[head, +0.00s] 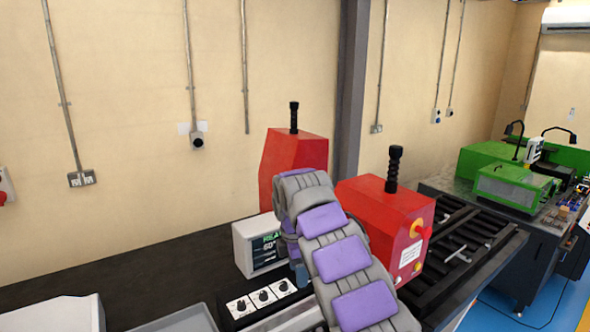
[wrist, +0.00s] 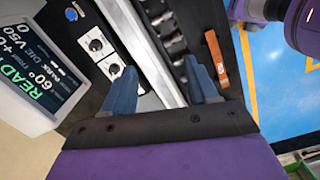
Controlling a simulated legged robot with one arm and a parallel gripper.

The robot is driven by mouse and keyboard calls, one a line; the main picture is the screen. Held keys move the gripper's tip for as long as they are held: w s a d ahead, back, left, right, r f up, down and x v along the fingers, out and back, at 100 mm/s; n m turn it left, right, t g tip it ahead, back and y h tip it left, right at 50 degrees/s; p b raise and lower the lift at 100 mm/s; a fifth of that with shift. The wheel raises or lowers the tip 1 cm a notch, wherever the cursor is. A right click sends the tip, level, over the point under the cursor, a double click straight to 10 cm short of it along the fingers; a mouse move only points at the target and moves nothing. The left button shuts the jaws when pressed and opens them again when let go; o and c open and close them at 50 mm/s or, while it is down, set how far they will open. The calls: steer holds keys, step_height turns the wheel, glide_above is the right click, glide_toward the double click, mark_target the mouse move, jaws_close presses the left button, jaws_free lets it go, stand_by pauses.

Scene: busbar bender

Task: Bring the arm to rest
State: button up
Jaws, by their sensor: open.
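My arm, purple and grey, rises from the bottom of the head view and bends over toward the busbar bender. My gripper (wrist: 165,88) shows in the wrist view with two blue fingers spread apart and nothing between them. It points at the bender's front, near the panel of knobs (wrist: 98,48) and a long metal bar or rail (wrist: 145,45). In the head view the fingers are mostly hidden behind the arm. The bender has two red housings (head: 295,150) with black handles on top.
A display box (head: 257,245) stands left of the arm; its lit screen (wrist: 38,65) shows in the wrist view. The knob panel (head: 262,297) lies in front. A grey tray (head: 185,320) is at lower left. A green machine (head: 512,185) stands at right.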

steer(key=s+d+r+m+b, duration=0.2)
steer(key=s+d+m+b, duration=0.1)
steer(key=s+d+m, duration=0.55)
steer(key=s+d+f+m+g+b, duration=0.1)
steer(key=s+d+m, duration=0.2)
steer(key=s, duration=0.4)
steer(key=s+d+f+m+b, duration=0.2)
steer(key=s+d+m, duration=0.1)
steer(key=s, duration=0.5)
steer(key=s+f+m+b, duration=0.2)
steer(key=s+f, duration=0.4)
steer(key=s, duration=0.6)
steer(key=s+f+m+g+y+b, duration=0.1)
steer(key=s+f+m, duration=0.3)
steer(key=s, duration=0.8)
step_height(320, 180, down, 2)
steer(key=shift+d+m+b, duration=0.3)
steer(key=shift+m+b, duration=0.05)
steer(key=shift+a, duration=0.15)
